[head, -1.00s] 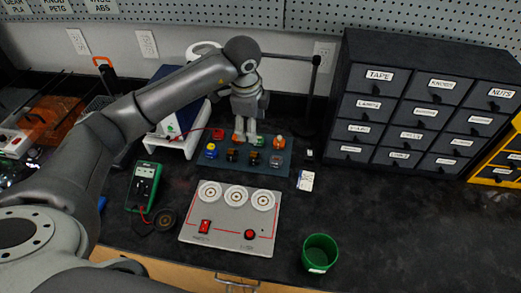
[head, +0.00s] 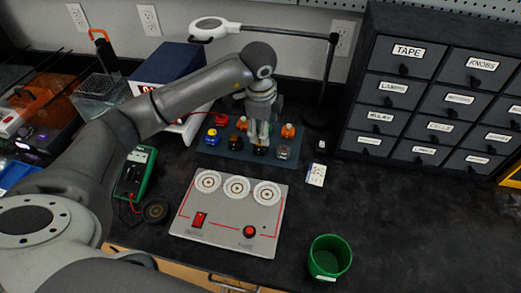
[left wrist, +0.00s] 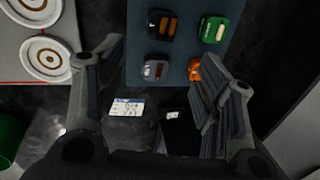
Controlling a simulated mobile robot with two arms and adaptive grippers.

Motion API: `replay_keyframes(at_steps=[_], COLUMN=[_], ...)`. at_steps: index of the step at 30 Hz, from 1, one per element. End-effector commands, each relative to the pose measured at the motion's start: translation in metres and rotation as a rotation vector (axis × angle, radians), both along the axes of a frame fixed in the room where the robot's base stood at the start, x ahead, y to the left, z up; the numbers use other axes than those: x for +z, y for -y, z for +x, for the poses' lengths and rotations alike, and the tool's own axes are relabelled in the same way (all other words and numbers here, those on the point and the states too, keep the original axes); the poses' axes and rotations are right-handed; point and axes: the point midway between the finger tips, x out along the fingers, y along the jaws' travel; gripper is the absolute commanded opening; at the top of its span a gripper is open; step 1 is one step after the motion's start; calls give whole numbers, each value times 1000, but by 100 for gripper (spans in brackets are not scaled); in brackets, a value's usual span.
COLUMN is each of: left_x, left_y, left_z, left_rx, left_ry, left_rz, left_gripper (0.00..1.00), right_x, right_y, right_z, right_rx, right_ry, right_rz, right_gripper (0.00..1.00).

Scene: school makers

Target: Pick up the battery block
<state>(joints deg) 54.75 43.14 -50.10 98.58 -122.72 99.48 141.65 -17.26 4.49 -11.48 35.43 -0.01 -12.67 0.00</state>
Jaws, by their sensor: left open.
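A slate-blue mat (head: 207,160) carries small component blocks in rows. I cannot tell for certain which one is the battery block. In the left wrist view there is a black block with an amber part (left wrist: 162,25), a green block with a white label (left wrist: 214,29), a grey block (left wrist: 156,69) and an orange block (left wrist: 195,68). My left gripper (head: 259,142) points down over the middle of the mat, hiding part of the back row. Its fingers (left wrist: 158,62) are spread with nothing held between them. My right gripper is out of view.
A grey panel (head: 225,222) with three round sockets lies in front of the mat. A green cup (head: 330,258) stands at the front right, and a label card (head: 316,175) lies beside the mat. A dark drawer cabinet (head: 435,60) and a lamp stand (head: 333,80) bound the back.

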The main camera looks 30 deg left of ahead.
Motion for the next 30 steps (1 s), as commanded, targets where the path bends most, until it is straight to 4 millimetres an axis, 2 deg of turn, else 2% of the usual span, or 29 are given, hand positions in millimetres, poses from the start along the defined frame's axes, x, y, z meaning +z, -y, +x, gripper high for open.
replay_keyframes(at_steps=[6,13,21,30], left_x=[-32,-50,-87,-92], left_y=[-1,-4,-9,-9], left_z=[6,8,14,16], left_rx=[1,1,1,0], left_ry=[-3,-3,-3,0], left_rz=[-1,1,0,0], left_gripper=[61,61,61,61], right_x=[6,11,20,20], right_y=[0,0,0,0], right_z=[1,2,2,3], right_rx=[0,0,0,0], right_ry=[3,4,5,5], right_rz=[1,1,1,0], right_gripper=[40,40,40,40])
